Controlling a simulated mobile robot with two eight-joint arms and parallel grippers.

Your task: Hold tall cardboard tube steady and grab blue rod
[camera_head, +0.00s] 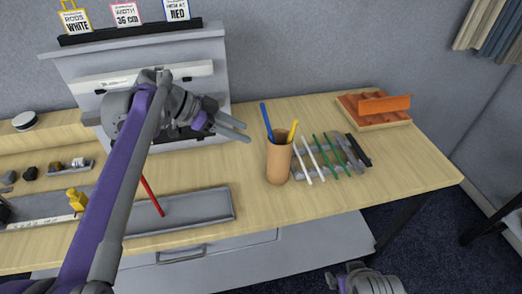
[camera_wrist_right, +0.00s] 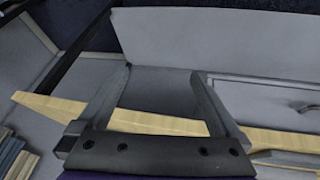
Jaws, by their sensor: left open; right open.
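The tall cardboard tube (camera_head: 279,163) stands upright on the wooden table, right of the middle in the head view. A blue rod (camera_head: 266,118) sticks out of its top, leaning left. A yellow rod (camera_head: 293,130) also sticks out, leaning right; the lower ends of both are hidden in the tube. My left gripper (camera_head: 248,133) is open and empty, its fingers pointing right, just left of the blue rod in the picture. My right gripper (camera_wrist_right: 158,78) is open in the right wrist view, with nothing between its fingers. The tube and blue rod do not show in that view.
A grey rack (camera_head: 357,163) with white and green rods lies right of the tube. An orange tray (camera_head: 392,119) stands at the back right. A grey tray (camera_head: 205,207) with a red rod (camera_head: 152,196) lies front left. Signs (camera_head: 126,14) stand at the back. Table right of the rack is clear.

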